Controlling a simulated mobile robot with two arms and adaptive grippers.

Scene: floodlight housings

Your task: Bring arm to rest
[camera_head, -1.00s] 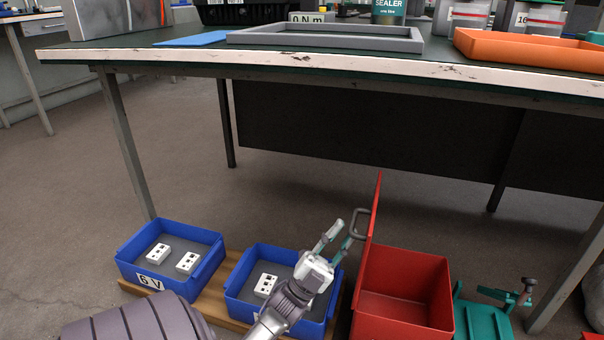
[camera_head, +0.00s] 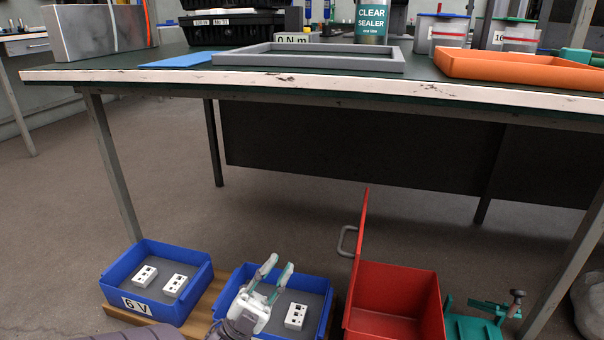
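My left gripper (camera_head: 279,277) is at the bottom middle, above the right-hand blue bin. Its two fingers are spread apart with nothing between them, and they point up and away from me. My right gripper is not in view.
A blue bin (camera_head: 198,297) marked "6 V" holds two white blocks. The second blue bin (camera_head: 325,291) holds a white block (camera_head: 296,316). A red box (camera_head: 398,275) with its lid upright and a green clamp (camera_head: 478,322) stand to the right. The workbench (camera_head: 330,92) spans above.

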